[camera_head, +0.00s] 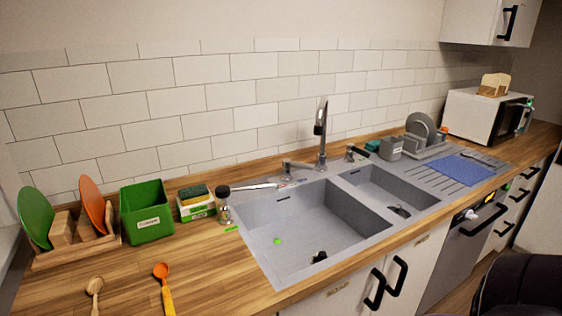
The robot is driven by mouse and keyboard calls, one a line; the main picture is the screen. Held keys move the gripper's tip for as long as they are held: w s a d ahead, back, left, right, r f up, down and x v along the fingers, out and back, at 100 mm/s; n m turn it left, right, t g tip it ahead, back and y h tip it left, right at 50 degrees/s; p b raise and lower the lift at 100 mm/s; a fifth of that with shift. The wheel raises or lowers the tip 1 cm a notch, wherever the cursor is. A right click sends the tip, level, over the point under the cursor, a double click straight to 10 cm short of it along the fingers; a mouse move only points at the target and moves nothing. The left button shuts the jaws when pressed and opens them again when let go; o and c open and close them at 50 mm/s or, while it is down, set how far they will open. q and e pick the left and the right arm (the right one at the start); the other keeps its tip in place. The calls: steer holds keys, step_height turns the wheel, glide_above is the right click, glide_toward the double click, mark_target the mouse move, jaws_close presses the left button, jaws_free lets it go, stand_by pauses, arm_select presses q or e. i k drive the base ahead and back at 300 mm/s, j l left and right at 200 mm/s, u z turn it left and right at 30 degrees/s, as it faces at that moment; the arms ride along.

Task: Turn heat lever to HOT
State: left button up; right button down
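The sink (385,229) is a grey double basin set in a wooden counter. A tall chrome faucet (321,130) with a dark head stands behind it. A lever handle (290,166) sits on the sink's back rim left of the faucet, and a second dark-tipped handle (352,152) sits to its right. No HOT marking can be read, so I cannot tell which one is the heat lever or how it is set. Neither of my grippers is in view.
A green bin (147,213), sponge holder (197,205), plate rack (75,253) and two spoons stand or lie left of the sink. A black-knobbed metal item (224,213) is at its back left corner. A dish rack (428,148) and microwave (480,116) are right. A dark shape fills the bottom right.

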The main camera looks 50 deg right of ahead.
mark_target(286, 163)
steer(key=z, duration=1.55)
steer(key=k, duration=0.5)
steer(key=k+u, duration=0.15)
steer(key=u, duration=0.95)
steer(key=l+u, duration=0.35)
steer(key=l, duration=1.25)
steer(key=i+l, duration=0.15)
steer(key=l, duration=0.75)
